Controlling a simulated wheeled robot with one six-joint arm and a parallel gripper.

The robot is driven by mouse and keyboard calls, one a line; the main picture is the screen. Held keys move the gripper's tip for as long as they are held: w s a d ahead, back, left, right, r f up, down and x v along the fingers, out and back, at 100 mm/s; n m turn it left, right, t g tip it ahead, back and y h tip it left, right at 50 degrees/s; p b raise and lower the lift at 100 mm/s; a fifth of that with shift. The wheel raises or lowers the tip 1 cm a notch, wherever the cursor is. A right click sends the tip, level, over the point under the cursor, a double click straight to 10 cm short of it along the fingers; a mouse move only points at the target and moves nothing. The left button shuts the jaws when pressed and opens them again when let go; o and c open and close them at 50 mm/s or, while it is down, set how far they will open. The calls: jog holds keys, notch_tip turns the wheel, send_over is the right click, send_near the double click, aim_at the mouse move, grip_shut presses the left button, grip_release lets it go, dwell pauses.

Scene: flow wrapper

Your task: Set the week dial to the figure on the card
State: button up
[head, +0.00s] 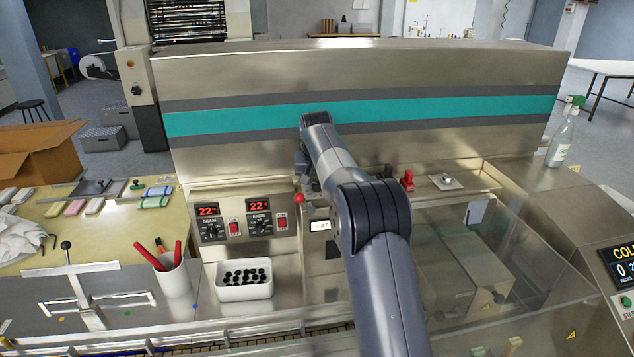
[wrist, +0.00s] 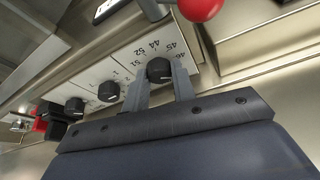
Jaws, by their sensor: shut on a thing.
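The week dial (wrist: 158,68) is a black knob on a pale plate in the wrist view. Printed figures around it include 44, 45, 46, 51 and 52; a pale mark shows on the knob, but I cannot read its setting surely. My gripper (wrist: 159,78) is shut on this knob, one finger on each side. In the head view my arm hides the dial. A small white card (head: 320,226) there seems to read 47, though the print is tiny.
A red ball-ended lever (head: 299,198) stands close to the dial; its ball also shows at the top of the wrist view (wrist: 200,6). Left are two red-lit controllers (head: 208,210) and a white bin (head: 245,280) of black parts. A clear cover (head: 500,260) lies right.

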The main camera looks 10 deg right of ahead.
jog(key=n+y, duration=0.1)
jog(key=n, duration=0.2)
jog(key=n+y, duration=0.1)
jog(key=n, duration=0.3)
jog(key=shift+d+y, duration=0.2)
jog(key=shift+y, duration=0.2)
jog(key=n+g+y, duration=0.1)
jog(key=n, duration=0.2)
jog(key=shift+w+d+n, duration=0.1)
jog(key=shift+w+n, duration=0.05)
jog(key=shift+n, duration=0.15)
jog(key=shift+n+g+y, duration=0.4)
jog(key=shift+n+y, duration=0.1)
jog(key=shift+n, duration=1.3)
jog(key=o, duration=1)
jog(key=shift+m, duration=0.4)
